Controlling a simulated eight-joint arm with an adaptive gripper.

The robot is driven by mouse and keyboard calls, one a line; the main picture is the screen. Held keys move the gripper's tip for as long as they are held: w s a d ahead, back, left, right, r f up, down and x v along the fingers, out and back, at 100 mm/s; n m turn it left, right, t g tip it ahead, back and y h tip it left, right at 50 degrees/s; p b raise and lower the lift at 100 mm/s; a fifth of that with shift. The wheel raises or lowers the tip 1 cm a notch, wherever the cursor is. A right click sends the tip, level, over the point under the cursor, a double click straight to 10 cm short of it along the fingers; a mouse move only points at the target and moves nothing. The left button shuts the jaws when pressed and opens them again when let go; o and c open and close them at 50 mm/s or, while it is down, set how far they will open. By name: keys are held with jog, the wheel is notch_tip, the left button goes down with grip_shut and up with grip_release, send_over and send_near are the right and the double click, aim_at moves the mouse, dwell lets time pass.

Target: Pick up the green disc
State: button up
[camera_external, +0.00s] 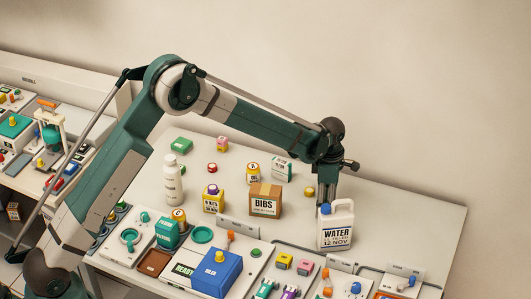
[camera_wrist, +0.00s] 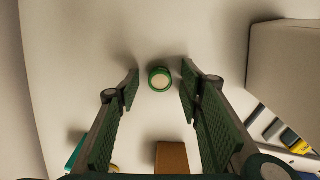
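The green disc (camera_wrist: 152,85) shows in the wrist view as a small round thing with a green rim and a pale tan top. It lies on the white table between the tips of my gripper fingers. My gripper (camera_wrist: 160,76) is open, with a gap on both sides of the disc. I cannot tell how far the tips are above the table. In the external view my gripper (camera_external: 328,188) points down just behind the white water jug (camera_external: 337,234). I cannot make out the green disc there; the jug and gripper may hide it.
A brown BIBS box (camera_external: 265,205) and a small yellow item (camera_external: 309,191) stand left of my gripper. A large pale block (camera_wrist: 290,65) fills the wrist view's upper right. A blue box (camera_external: 216,275) and trays are at the front. The table's back right is clear.

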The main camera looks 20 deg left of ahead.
dwell(0.3)
jog(key=c, duration=0.8)
jog(key=shift+o, duration=0.2)
jog(key=shift+r, duration=0.15)
notch_tip(320, 180, up, 10)
jog(key=shift+p, duration=0.45)
